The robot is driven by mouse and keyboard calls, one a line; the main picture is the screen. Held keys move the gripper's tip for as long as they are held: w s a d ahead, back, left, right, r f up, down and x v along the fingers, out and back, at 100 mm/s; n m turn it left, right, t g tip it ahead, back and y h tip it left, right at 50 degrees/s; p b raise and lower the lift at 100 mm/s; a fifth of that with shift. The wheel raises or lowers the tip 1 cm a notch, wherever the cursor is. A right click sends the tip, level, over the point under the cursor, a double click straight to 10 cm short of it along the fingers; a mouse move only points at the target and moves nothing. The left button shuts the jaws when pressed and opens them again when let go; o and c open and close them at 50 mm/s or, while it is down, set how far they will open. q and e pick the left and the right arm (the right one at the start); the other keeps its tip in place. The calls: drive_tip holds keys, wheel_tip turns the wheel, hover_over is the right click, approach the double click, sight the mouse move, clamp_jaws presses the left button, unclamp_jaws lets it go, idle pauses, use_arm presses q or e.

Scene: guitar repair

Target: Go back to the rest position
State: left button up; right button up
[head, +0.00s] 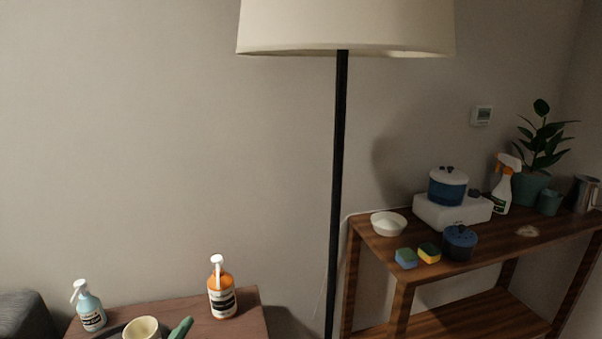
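Neither of my grippers shows in the head view, and no part of my arms is visible. I cannot see whether they hold anything. No guitar is in view.
A floor lamp's black pole (340,180) stands mid-view under a cream shade (345,28). A wooden shelf table (400,272) at right bears a white bowl (388,223), sponges, pots, a spray bottle (502,190) and a plant. A low brown table (245,310) holds an orange bottle (221,295).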

use_arm(q)
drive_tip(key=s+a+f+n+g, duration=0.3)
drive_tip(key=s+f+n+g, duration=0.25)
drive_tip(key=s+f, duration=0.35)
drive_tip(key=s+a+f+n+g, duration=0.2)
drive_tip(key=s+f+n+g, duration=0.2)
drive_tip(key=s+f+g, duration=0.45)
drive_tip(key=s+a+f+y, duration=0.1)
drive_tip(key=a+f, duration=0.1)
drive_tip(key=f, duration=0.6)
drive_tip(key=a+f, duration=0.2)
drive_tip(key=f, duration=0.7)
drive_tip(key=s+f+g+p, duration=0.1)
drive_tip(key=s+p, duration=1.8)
drive_tip(key=p, duration=0.2)
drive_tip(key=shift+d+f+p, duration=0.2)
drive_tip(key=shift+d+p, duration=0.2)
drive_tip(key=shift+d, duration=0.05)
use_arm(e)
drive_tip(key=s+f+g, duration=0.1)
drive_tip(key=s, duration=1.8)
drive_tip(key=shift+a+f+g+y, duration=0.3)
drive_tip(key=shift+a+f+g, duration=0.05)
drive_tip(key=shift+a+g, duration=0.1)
